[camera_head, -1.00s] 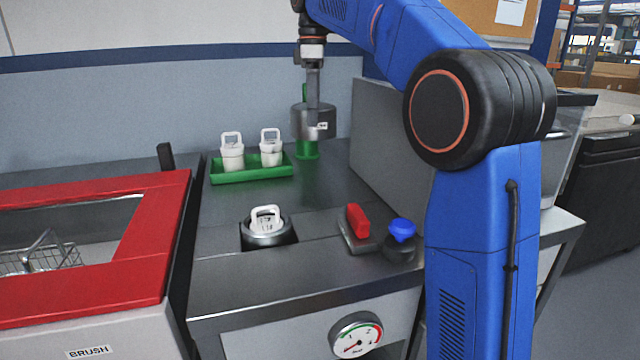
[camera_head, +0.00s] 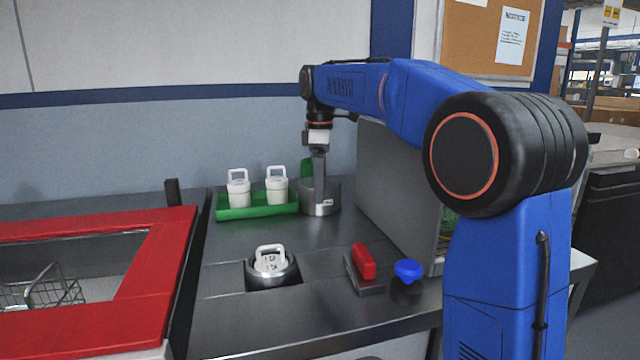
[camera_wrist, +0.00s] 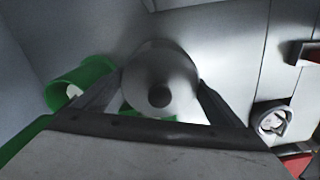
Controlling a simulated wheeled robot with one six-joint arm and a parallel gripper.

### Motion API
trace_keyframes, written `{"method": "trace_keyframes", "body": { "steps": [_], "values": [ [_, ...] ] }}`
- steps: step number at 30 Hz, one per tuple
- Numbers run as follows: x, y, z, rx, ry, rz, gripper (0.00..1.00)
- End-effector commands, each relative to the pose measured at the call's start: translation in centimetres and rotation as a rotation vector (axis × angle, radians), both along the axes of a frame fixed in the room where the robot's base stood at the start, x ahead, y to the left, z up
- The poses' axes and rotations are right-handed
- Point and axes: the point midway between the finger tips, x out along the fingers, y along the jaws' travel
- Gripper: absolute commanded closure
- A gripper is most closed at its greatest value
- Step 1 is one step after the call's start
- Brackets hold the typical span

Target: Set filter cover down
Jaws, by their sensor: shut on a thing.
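The filter cover (camera_head: 321,198) is a grey metal cylinder with a small white label, upright at the right end of the green tray. My gripper (camera_head: 319,178) is above it, shut on its top. In the wrist view the round cover (camera_wrist: 160,75) sits between the two fingers, with a dark knob at its centre. Its bottom is at about counter height; I cannot tell whether it rests on anything. Green shows beside it at its lower edge in the wrist view. A housing (camera_head: 287,279) in the counter holds a white filter (camera_head: 270,259) with a loop handle.
The green tray (camera_head: 228,212) holds two white filters. A green cylinder (camera_wrist: 65,92) stands close beside the cover. A red-handled block (camera_head: 364,264) and a blue knob (camera_head: 408,270) are front right. A grey panel (camera_head: 395,185) stands right of the cover. A red-rimmed basin (camera_head: 170,240) is left.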

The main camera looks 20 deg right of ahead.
Motion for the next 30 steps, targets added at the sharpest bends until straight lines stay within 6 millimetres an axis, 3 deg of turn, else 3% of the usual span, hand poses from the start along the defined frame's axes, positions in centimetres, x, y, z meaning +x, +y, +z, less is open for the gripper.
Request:
{"method": "trace_keyframes", "body": {
  "steps": [8,9,20,30],
  "values": [
    [0.0,0.0,-0.2,0.000,0.000,0.000,0.40],
    [0.0,0.0,-0.2,0.000,0.000,0.000,0.01],
    [0.0,0.0,0.5,0.000,-0.001,0.000,0.00],
    [0.1,0.0,6.3,0.000,-0.002,0.000,0.00]
  ]
}}
